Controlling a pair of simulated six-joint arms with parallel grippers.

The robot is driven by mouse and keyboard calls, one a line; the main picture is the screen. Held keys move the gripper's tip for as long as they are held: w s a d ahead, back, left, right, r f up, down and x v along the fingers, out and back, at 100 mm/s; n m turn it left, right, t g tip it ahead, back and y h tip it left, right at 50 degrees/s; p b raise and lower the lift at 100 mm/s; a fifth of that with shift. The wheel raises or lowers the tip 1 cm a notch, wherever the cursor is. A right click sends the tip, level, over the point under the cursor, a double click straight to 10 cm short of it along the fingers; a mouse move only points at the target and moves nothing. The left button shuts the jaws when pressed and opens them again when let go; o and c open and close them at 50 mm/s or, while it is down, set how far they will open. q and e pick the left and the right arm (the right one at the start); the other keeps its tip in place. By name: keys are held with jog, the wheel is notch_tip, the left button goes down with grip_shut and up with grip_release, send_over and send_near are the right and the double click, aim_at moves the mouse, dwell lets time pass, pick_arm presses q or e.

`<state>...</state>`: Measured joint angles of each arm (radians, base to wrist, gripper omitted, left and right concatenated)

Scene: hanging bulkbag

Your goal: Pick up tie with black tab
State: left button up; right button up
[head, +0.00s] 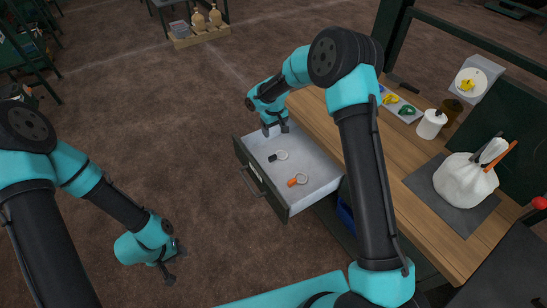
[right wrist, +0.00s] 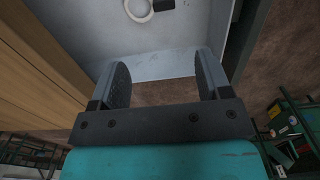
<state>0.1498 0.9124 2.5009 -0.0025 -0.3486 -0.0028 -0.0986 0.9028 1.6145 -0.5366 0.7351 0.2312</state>
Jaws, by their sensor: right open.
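The tie with the black tab (head: 273,157) lies in the open drawer, its pale loop to the right of the tab. In the right wrist view its black tab (right wrist: 164,4) and pale loop show at the top edge, partly cut off, beyond my fingers. My right gripper (head: 276,130) is open and empty over the far end of the drawer, apart from the tie. Its two fingers (right wrist: 165,85) stand wide apart in the right wrist view. My left gripper (head: 176,264) hangs over the floor at lower left, fingers apart and empty.
A tie with an orange tab (head: 293,182) lies nearer the front in the same drawer (head: 315,190). The wooden workbench (head: 415,180) carries a white bag (head: 466,181) on a dark mat, a white bottle (head: 432,124) and a grey tray with yellow and green items (head: 401,107).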

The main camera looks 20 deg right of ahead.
send_over(274, 155)
jog(key=f, duration=1.1)
jog(key=shift+s+f, duration=0.25)
jog(key=shift+f, duration=0.4)
jog(key=shift+f, duration=0.1)
jog(key=shift+w+f, duration=0.2)
jog(key=shift+f, duration=2.3)
jog(key=shift+c, duration=0.5)
jog(key=c, duration=0.5)
